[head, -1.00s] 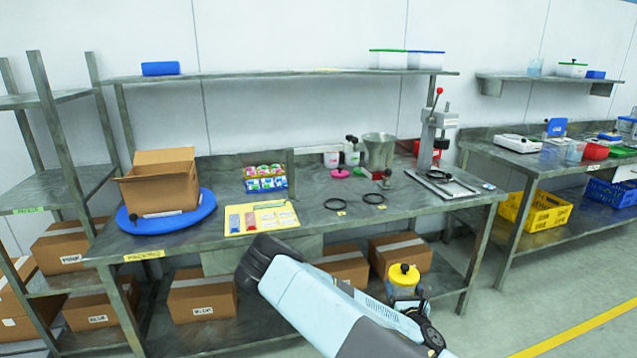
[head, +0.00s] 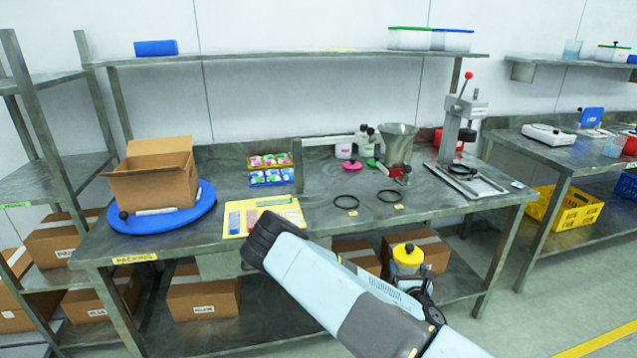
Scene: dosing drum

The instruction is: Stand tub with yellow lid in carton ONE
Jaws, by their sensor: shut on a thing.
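The tub with the yellow lid (head: 408,258) is upright, low in front of the bench at right of centre. My gripper (head: 420,284) is at the tub's lower part and is shut on it; my arm hides part of the fingers. An open brown carton (head: 150,185) stands on a blue round turntable (head: 198,214) at the left end of the bench. No carton number is readable from here.
The steel bench (head: 320,222) also bears a yellow board (head: 236,221), a box of small coloured packs (head: 271,177), black rings (head: 346,202), a metal hopper (head: 398,146) and a lever press (head: 452,130). Closed cartons (head: 203,292) sit on the lower shelf. Open floor lies at right.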

